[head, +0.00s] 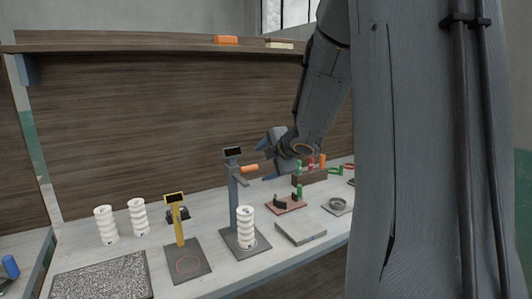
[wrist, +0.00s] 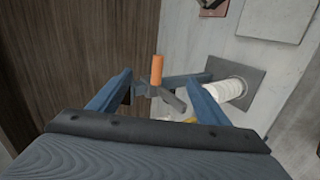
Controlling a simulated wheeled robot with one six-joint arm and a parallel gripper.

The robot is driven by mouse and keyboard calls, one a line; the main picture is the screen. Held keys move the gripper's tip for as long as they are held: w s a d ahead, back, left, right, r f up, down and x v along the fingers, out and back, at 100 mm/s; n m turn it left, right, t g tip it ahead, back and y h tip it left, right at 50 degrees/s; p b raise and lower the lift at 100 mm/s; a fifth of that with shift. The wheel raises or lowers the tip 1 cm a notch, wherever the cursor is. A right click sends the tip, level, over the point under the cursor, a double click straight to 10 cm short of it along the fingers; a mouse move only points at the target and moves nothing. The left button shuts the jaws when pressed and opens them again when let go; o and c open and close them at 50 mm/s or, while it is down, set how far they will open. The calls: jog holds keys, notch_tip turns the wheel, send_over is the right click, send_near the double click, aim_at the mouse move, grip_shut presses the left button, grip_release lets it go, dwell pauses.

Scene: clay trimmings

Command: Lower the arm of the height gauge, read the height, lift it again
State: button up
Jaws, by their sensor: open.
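The height gauge (head: 234,195) is a dark grey post on a flat base plate, with a small dark display on top. Its arm carries an orange handle (head: 249,168) and sits above a white ribbed cylinder (head: 246,228) standing on the plate. My gripper (head: 265,158) is open close to the handle, at its right in the head view. In the wrist view, the orange handle (wrist: 157,70) shows between and just beyond my spread fingers (wrist: 158,90). I cannot tell whether they touch it. The white cylinder (wrist: 226,91) lies beyond the right finger. The display shows no readable figure.
A yellow-post stand (head: 176,217) with a red-ringed plate is left of the gauge. Two white ribbed pieces (head: 106,224) stand behind a speckled slab (head: 99,277). A grey tile (head: 300,232), a red-based fixture (head: 286,205) and a grey ring (head: 338,206) are at right.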

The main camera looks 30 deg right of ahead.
aim_at(253, 168)
jog(key=b+x, duration=0.5)
jog(key=x, duration=0.6)
jog(key=shift+w+r, duration=0.2)
grip_shut()
dwell(0.5)
notch_tip(253, 168, down, 9)
jog(key=b, duration=0.7)
jog(key=shift+r+b, duration=0.25)
jog(key=shift+b, duration=0.05)
dwell(0.3)
jog(key=shift+f, duration=0.55)
dwell(2.8)
